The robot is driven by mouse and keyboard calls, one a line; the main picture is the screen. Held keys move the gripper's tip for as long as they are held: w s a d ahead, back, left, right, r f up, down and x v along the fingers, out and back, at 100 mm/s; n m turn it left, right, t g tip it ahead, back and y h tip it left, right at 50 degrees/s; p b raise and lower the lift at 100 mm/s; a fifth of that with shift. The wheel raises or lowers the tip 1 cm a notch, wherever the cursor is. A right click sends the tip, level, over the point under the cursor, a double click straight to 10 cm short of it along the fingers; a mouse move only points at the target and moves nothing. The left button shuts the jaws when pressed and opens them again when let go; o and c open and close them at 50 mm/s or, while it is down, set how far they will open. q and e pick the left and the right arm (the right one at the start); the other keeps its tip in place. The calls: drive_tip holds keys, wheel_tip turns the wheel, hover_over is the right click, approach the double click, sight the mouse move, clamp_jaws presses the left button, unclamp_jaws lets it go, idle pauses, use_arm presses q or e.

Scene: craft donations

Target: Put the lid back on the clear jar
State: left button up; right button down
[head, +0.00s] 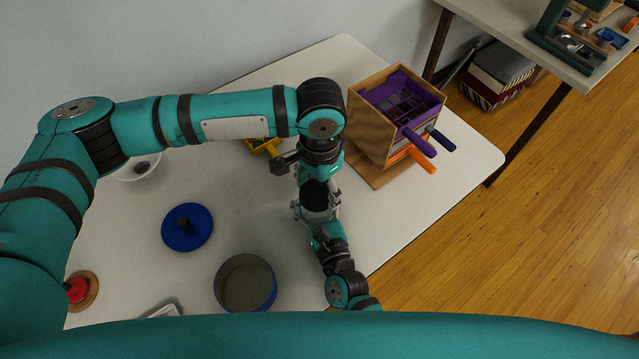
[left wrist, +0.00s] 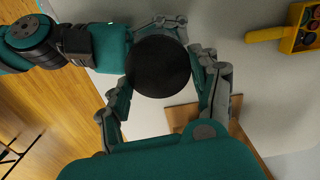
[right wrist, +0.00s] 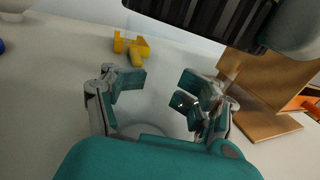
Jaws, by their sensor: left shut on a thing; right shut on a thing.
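A round black lid (left wrist: 158,66) is between the fingers of my left gripper (left wrist: 160,92), which is shut on it. In the head view the dark lid (head: 315,194) shows at the left gripper (head: 317,206), with the arm coming down from above. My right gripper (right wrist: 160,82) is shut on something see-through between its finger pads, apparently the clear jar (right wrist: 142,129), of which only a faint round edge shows. In the head view the right gripper (head: 326,236) is close beside the left one. The jar is mostly hidden there, and I cannot tell whether the lid touches its rim.
A wooden box with purple and orange handles (head: 367,132) stands to the right. A yellow item (head: 263,147) is behind the grippers. A blue lid with a knob (head: 201,228), a blue round tin (head: 271,292) and a white bowl (head: 128,176) are to the left.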

use_arm(q)
drive_tip(key=shift+f, duration=0.6)
idle(0.3)
